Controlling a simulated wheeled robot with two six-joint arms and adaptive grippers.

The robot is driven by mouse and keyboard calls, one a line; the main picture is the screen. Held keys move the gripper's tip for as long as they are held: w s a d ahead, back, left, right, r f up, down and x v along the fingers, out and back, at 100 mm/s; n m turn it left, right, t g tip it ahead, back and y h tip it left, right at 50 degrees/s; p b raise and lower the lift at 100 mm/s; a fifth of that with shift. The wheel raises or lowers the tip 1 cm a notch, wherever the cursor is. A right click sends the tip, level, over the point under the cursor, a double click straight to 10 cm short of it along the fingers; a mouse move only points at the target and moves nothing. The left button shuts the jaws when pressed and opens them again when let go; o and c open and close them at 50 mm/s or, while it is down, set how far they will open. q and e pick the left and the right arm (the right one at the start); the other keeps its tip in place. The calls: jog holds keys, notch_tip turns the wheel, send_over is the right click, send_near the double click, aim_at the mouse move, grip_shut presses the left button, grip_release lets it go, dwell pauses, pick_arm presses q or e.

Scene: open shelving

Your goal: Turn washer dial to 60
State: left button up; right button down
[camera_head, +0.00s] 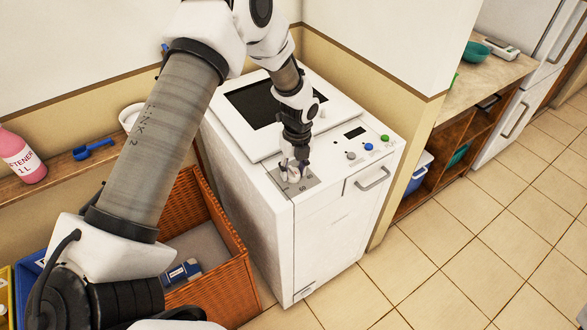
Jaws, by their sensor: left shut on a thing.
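The white washer (328,240) stands in the middle of the head view, with a dark lid window (248,103) on top. Its dial (293,176) is on a grey plate (313,182) at the left of the sloped front panel. My left gripper (293,168) reaches down from above and is shut on the dial. The fingers cover much of the dial, so I cannot tell which number it points at. A small dark display (355,133) and grey, blue and green buttons are to the right of the dial. My right gripper is not in view.
A drawer handle (373,179) sticks out right of the dial. A wicker basket (225,262) stands left of the washer. A shelf with a pink bottle (22,158) and blue scoop (93,149) is at the left. The tiled floor (455,245) at the right is clear.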

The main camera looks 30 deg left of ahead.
pick_arm(q)
jog(key=o, duration=1.1)
jog(key=shift+s+f, duration=0.15)
jog(key=shift+o, duration=0.2)
jog(key=shift+r, duration=0.4)
notch_tip(320, 180, up, 11)
jog(key=shift+w+d, duration=0.25)
jog(key=shift+w, duration=0.2)
